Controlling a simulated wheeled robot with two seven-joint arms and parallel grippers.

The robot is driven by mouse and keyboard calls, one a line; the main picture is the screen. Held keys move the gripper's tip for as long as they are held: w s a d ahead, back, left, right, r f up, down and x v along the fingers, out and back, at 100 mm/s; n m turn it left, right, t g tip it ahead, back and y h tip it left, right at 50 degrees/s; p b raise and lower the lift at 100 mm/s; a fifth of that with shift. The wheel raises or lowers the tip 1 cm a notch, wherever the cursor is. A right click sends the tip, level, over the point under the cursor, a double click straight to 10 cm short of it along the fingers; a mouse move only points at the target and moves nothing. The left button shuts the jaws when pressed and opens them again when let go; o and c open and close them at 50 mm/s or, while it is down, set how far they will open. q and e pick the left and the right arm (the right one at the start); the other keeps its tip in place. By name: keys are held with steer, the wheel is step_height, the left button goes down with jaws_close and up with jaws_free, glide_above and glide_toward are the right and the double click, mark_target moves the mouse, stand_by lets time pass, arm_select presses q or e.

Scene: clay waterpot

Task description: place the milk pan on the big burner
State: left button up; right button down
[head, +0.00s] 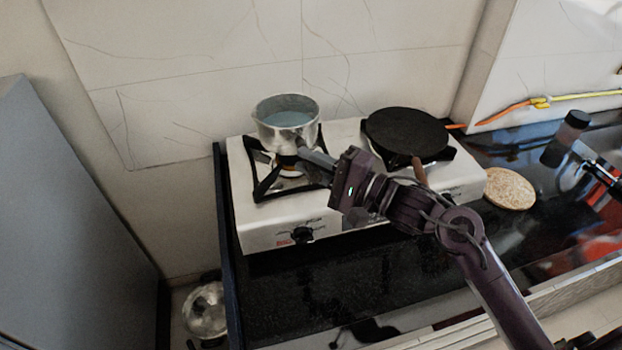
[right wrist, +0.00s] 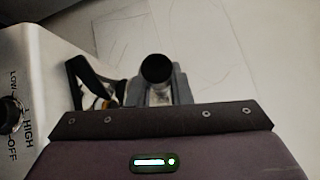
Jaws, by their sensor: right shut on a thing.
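The milk pan (head: 276,136) is a silver pot with a bluish inside, roughly upright over the left burner (head: 262,183) of the white gas stove. Its base lies toward the back of that burner's black support; I cannot tell whether it touches. My right gripper (head: 322,163) is shut on the pan's handle, which points toward me and to the right. In the right wrist view, the handle's dark round end (right wrist: 157,69) shows between the fingers, and the pan body is hidden. My left gripper is not in view.
A black flat pan (head: 405,132) sits on the right burner. The white stove (head: 262,234) has a front knob (head: 302,235). A round tan board (head: 509,188) lies right of it. A tiled wall stands close behind. Dark counter in front is mostly clear.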

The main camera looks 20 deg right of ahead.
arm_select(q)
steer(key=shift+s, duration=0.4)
arm_select(e)
step_height(320, 180, down, 4)
steer(key=shift+f, duration=0.1)
steer(key=c, duration=1.3)
jaws_free()
steer(key=shift+f, duration=0.15)
arm_select(q)
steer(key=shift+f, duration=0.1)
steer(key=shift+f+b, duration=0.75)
steer(key=shift+b, duration=0.05)
arm_select(e)
steer(key=v, duration=1.2)
